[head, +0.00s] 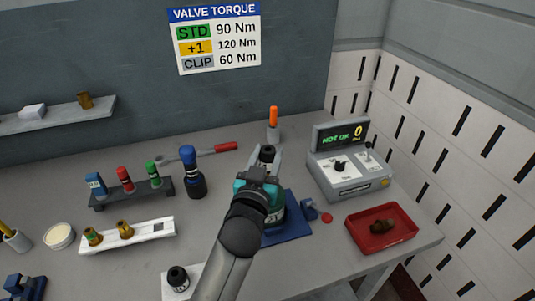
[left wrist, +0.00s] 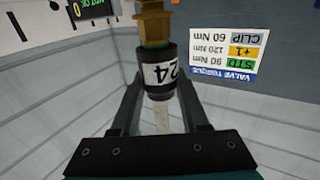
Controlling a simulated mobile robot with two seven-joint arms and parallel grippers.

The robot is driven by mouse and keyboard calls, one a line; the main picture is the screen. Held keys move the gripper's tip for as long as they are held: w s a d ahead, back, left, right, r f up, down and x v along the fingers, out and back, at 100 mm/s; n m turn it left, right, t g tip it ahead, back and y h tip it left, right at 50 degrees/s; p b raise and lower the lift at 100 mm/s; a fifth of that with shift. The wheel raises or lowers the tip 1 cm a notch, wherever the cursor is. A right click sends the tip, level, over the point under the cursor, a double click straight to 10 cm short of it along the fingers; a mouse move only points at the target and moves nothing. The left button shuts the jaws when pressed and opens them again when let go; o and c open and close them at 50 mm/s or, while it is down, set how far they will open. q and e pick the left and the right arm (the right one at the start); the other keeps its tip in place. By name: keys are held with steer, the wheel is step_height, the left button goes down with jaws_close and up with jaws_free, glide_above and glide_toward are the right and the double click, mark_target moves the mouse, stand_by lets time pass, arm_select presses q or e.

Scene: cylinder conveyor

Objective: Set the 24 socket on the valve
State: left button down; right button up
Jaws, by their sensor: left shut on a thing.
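My left gripper (head: 265,160) is shut on a black socket (head: 268,151). In the left wrist view, the socket (left wrist: 158,72) carries a white label reading 24 and sits between the two fingers (left wrist: 160,95). A brass valve (left wrist: 154,25) with a green band at its lower end lines up with the socket's end there, touching or nearly so; I cannot tell whether the socket is around it. My right gripper is not in view.
A tester (head: 350,170) reads NOT OK 0, behind a red tray (head: 382,238) with brown parts. At left are a rack (head: 133,194) of coloured pieces, a blue-topped tool (head: 192,175), a red-handled wrench (head: 210,151) and a white holder (head: 155,232) with brass pieces.

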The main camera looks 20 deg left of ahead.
arm_select(q)
steer(key=shift+f+b, duration=0.9)
steer(key=shift+f, duration=0.3)
steer(key=shift+c, duration=1.6)
jaws_free()
step_height(320, 180, up, 6)
steer(key=p, duration=0.6)
